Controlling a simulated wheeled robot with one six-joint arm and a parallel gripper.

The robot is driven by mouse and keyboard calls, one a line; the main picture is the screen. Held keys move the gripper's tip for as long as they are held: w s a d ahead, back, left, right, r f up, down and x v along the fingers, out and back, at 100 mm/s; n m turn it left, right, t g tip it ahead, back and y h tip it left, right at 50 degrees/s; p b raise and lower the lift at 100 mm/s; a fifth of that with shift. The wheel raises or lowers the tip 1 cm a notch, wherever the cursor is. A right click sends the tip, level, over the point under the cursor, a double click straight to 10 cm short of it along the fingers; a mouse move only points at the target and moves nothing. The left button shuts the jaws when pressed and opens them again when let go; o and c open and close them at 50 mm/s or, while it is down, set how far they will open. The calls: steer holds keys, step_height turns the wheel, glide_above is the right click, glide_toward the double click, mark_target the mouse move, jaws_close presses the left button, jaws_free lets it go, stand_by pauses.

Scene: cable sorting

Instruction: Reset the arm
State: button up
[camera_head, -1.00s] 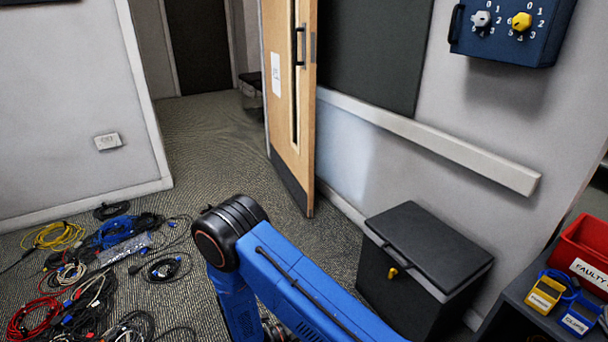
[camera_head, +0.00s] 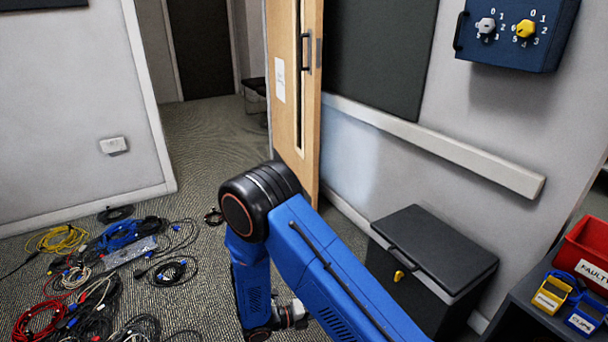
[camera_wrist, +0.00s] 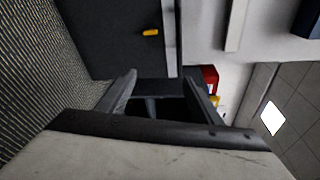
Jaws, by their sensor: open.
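My blue arm (camera_head: 330,270) is bent, with its black elbow joint (camera_head: 260,205) in front of the open door in the head view. The forearm hangs down to a wrist joint (camera_head: 290,318) near the bottom edge.
Tangled cables and a power strip (camera_head: 130,252) cover the carpet at left. The black lidded box (camera_head: 440,245) stands against the wall at right. A red bin (camera_head: 585,250) and yellow and blue holders sit on a dark surface. A wooden door (camera_head: 290,100) stands open.

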steer(key=s+d+r+m+g+y, duration=0.4)
steer(key=d+r+m, duration=0.4)
steer(key=r+m, duration=0.25)
steer(key=s+d+r+m+g+y, duration=0.35)
steer(key=d+r+m, duration=0.45)
steer(key=r, duration=0.4)
steer(key=s+d+r+m+t+y, duration=0.2)
steer(key=s+r+m, duration=0.4)
steer(key=m, duration=0.3)
steer(key=s+d+r+m+t+y, duration=0.1)
steer(key=s+r+m+t+y, duration=0.3)
steer(key=s+m, duration=0.5)
steer(key=shift+s+d+r+m+t+y, duration=0.15)
steer(key=shift+d+r+m+t+y, duration=0.2)
steer(key=shift+r+y, duration=1.05)
steer(key=shift+r+h, duration=0.3)
steer(key=shift+h, duration=0.05)
